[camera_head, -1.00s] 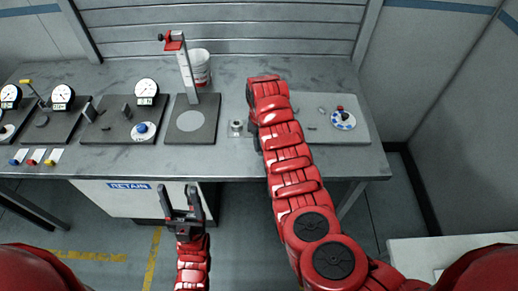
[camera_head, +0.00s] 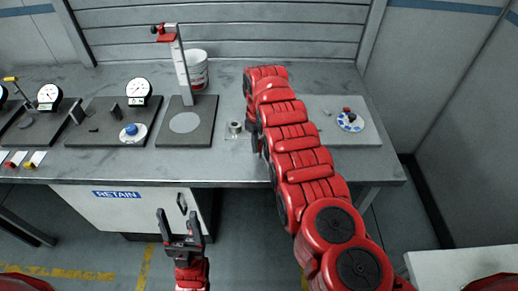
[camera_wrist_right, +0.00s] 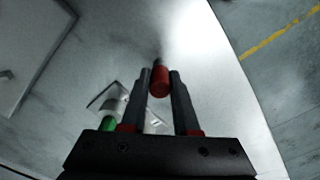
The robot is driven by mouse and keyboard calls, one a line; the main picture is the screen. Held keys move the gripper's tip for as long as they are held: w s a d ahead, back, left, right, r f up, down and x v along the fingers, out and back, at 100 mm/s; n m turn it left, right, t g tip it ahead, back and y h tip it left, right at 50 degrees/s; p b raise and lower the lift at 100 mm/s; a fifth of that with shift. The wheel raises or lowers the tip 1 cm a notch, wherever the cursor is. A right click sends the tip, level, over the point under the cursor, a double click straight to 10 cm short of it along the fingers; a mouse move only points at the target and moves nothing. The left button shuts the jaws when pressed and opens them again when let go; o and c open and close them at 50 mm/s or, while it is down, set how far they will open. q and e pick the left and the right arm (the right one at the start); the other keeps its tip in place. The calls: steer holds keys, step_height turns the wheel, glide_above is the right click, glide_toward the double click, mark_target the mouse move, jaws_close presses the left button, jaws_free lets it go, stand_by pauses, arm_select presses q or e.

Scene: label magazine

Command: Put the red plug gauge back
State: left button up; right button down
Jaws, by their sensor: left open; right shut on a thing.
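In the right wrist view the red plug gauge (camera_wrist_right: 160,80) is between the fingers of my right gripper (camera_wrist_right: 161,82), which is shut on it. Its dark end points away from the gripper, over the grey table. In the head view my right arm hides this gripper and the gauge. A green cylindrical piece (camera_wrist_right: 108,123) shows beside the left finger in the wrist view, near a pale square plate (camera_wrist_right: 103,101), partly hidden by the finger. My left gripper (camera_head: 181,227) is open and empty in front of the table.
A small metal ring (camera_head: 235,127) sits on the table left of my right arm. A height stand (camera_head: 181,65), a white bucket (camera_head: 197,70) and dial gauges (camera_head: 138,93) stand left. A grey plate (camera_head: 365,132) with a blue-and-white disc (camera_head: 341,123) lies right.

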mark_target(260, 142)
steer(key=shift+r, duration=0.15)
steer(key=shift+f, duration=0.2)
steer(key=c, duration=0.7)
jaws_free()
steer(key=shift+o, duration=0.2)
steer(key=shift+r, duration=0.15)
step_height(260, 142, up, 7)
steer(key=b, duration=0.2)
steer(key=shift+b, duration=0.4)
step_height(260, 142, up, 5)
steer(key=shift+s+r+p, duration=0.1)
steer(key=shift+p, duration=1.15)
